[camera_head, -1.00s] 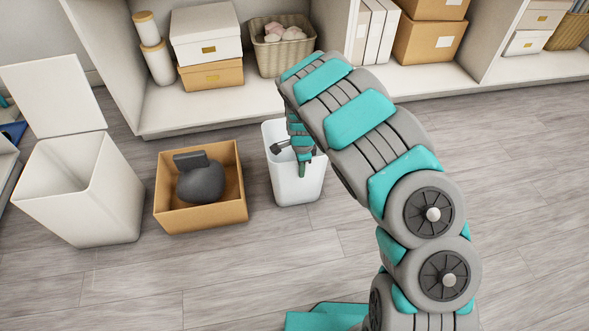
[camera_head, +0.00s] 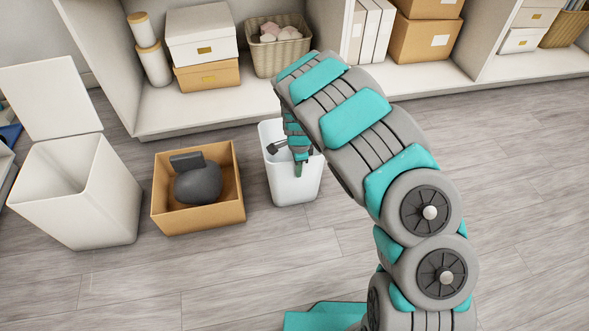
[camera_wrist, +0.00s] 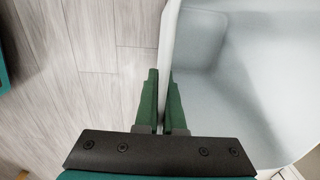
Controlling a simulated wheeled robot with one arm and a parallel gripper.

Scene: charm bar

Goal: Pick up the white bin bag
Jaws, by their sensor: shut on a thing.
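A small white bin (camera_head: 283,189) stands on the floor in front of the shelf. It also shows in the wrist view (camera_wrist: 225,75), open at the top with a pale, smooth inside that looks empty. I cannot make out a separate white bag in it. My gripper (camera_head: 298,166) points down at the bin's near rim. In the wrist view, the green fingers of my gripper (camera_wrist: 165,88) lie on both sides of the bin's thin wall, one outside and one inside, shut on it. Part of the bin is hidden behind my arm in the head view.
An open cardboard box (camera_head: 203,218) holding a dark grey rounded object (camera_head: 198,186) stands left of the bin. A larger white bin (camera_head: 75,205) with a raised lid is farther left. The shelf (camera_head: 205,108) stands behind. The floor at front and right is clear.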

